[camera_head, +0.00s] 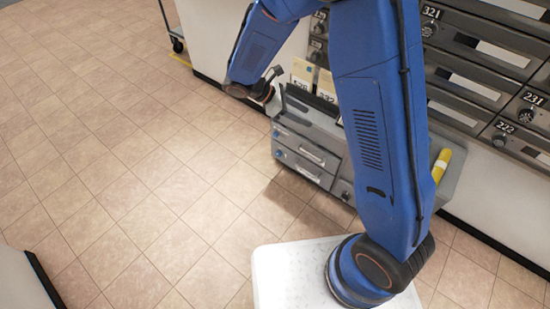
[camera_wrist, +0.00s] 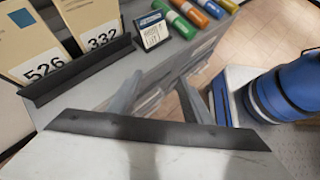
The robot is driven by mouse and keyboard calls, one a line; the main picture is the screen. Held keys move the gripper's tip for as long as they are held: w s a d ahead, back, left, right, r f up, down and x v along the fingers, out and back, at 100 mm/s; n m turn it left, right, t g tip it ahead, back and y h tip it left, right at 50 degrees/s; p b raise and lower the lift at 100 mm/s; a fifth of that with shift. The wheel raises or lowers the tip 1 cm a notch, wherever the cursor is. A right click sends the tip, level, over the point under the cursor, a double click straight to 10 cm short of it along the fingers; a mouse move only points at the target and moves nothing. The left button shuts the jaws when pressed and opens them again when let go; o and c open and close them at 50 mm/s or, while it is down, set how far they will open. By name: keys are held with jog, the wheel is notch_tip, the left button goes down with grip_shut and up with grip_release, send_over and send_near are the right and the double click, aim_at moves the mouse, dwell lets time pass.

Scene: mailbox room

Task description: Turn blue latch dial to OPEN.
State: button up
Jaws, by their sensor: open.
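A low grey drawer unit (camera_head: 325,150) stands against the wall in the head view. Two small blue dials sit at the left end of its front: an upper blue dial (camera_head: 276,134) and a lower blue dial (camera_head: 279,154). Their markings are too small to read. My gripper (camera_head: 272,82) is above the unit's left end, higher than the dials and apart from them. In the wrist view, the two fingers of my gripper (camera_wrist: 158,97) are spread with nothing between them, over the unit's grey top and front edge. No blue dial shows in the wrist view.
Cards marked 526 (camera_wrist: 38,55) and 332 (camera_wrist: 98,25) stand in a dark holder on the unit. Wall mailboxes (camera_head: 490,60) rise behind. Tiled floor (camera_head: 130,150) is clear at left.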

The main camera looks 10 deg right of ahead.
jog(key=w+a+f+n+t+h, duration=0.15)
jog(key=a+f+n+t, duration=0.55)
jog(key=f, duration=0.8)
jog(key=w+a+f+n+t+h, duration=0.1)
jog(key=a+f+n+t+h, duration=0.15)
jog(key=a+f+n, duration=0.95)
jog(key=n+t+y, duration=0.1)
jog(key=n+t, duration=0.1)
jog(key=t, duration=0.2)
send_near(277, 155)
jog(key=x, duration=0.8)
jog(key=shift+d, duration=0.15)
jog(key=shift+c, duration=0.4)
jog(key=c, duration=1)
